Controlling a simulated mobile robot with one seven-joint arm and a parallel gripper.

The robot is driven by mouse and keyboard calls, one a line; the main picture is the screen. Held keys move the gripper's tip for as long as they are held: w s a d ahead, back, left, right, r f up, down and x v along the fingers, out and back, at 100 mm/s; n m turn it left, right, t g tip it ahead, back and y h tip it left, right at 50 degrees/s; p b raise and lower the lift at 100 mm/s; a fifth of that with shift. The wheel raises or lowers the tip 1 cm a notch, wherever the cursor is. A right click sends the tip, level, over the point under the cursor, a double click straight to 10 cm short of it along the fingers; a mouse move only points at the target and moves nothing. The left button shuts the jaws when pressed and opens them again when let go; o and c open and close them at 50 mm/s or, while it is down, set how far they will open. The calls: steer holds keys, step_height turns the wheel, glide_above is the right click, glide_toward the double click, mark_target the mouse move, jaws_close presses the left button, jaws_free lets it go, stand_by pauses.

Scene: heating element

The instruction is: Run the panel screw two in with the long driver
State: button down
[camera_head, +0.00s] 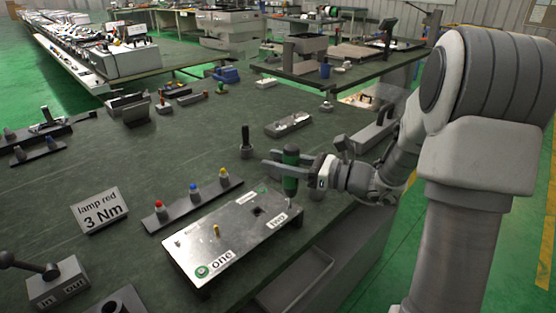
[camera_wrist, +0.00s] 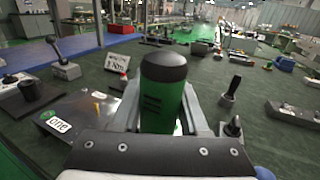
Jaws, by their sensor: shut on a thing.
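My gripper (camera_head: 290,166) is shut around the green, black-capped handle of a driver (camera_head: 290,182), which stands upright above the panel's right corner. In the wrist view the driver (camera_wrist: 160,108) sits between the fingers (camera_wrist: 160,125). The pale panel (camera_head: 190,246) carries the labels "one" (camera_head: 221,260) and "two" (camera_head: 277,221). A small brass-coloured peg or screw (camera_head: 216,231) stands near "one". Below the handle, a thin pale tip or screw (camera_head: 289,204) shows beside "two". I cannot tell whether the tip touches a screw.
A strip with red, blue and yellow lamps (camera_head: 193,188) lies behind the panel. A sign reads "lamp red 3 Nm" (camera_head: 101,211). A black-handled tool (camera_head: 245,140) stands behind the gripper. A lever box marked "in" and "out" (camera_head: 58,283) is at front left. The table's middle is mostly clear.

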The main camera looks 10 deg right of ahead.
step_height(320, 180, up, 5)
steer(key=p, duration=0.4)
stand_by(0.4)
steer(key=shift+a, duration=0.1)
